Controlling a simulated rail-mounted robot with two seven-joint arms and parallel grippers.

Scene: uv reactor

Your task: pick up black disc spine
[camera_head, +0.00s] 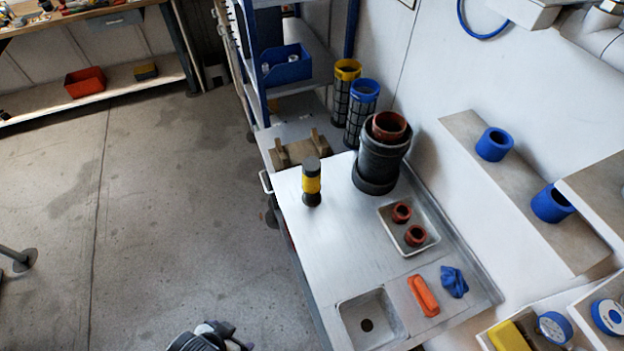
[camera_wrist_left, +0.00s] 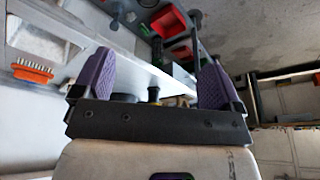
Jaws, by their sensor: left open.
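I cannot tell for sure which thing is the black disc spine. A short upright black cylinder with a yellow band (camera_head: 311,183) stands on the steel bench (camera_head: 330,240) near its left edge. Two tall black mesh cylinders, one with a yellow rim (camera_head: 342,95) and one with a blue rim (camera_head: 358,122), stand behind the bench. My left gripper (camera_wrist_left: 156,65) shows in the left wrist view with its purple fingers wide apart and nothing between them. A small dark upright object (camera_wrist_left: 154,93) shows beyond the fingers, too small to identify.
A large black housing (camera_head: 378,165) with a red-brown ring stands at the bench's back. A tray (camera_head: 437,235) holds two red-brown rings. A sink (camera_head: 385,333), an orange brush (camera_head: 423,295) and a blue cloth (camera_head: 453,281) lie nearer. The bench's left middle is clear.

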